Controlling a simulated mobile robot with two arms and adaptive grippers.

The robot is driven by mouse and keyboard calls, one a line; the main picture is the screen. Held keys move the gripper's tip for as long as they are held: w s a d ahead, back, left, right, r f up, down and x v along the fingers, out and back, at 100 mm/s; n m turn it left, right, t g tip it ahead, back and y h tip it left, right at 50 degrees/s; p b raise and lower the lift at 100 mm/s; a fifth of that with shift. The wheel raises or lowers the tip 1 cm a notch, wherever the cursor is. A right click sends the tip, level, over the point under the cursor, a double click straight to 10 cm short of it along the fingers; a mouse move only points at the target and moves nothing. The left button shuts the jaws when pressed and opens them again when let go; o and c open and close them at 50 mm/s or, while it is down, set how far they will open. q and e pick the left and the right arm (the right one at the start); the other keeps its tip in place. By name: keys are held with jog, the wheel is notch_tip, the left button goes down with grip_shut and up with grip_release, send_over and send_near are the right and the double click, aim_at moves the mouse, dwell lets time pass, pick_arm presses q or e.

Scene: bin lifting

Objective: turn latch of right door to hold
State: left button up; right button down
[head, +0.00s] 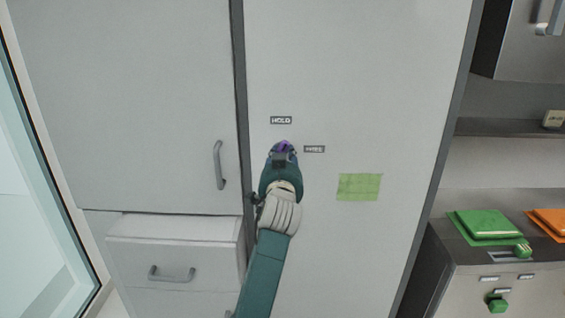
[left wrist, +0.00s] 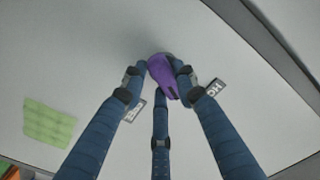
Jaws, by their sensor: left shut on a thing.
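A purple latch (head: 284,146) sits on the pale right door (head: 350,90), mostly hidden behind my left gripper in the head view. In the left wrist view the latch (left wrist: 163,73) shows clearly, its narrow end lying between two labels. My left gripper (head: 284,157) is at the door, and its dark blue fingers (left wrist: 162,75) are closed around the latch. The HOLD label (head: 281,120) is just above the latch, and a second label, which seems to read FREE (head: 314,149), is to its right. My right gripper is not in view.
A green note (head: 359,187) is on the door, right of my gripper. A cabinet door with a handle (head: 219,165) and drawers (head: 172,274) are at the left. Green (head: 486,226) and orange (head: 551,221) lidded items are on the right.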

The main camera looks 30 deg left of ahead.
pick_arm(q)
jog(key=n+b, duration=0.1)
jog(key=n, duration=0.3)
jog(key=shift+n, duration=0.4)
jog(key=shift+r, duration=0.1)
dwell(0.3)
jog(key=o, duration=1.2)
jog(key=shift+c, duration=0.2)
notch_tip(320, 180, up, 10)
jog(key=shift+w, duration=0.1)
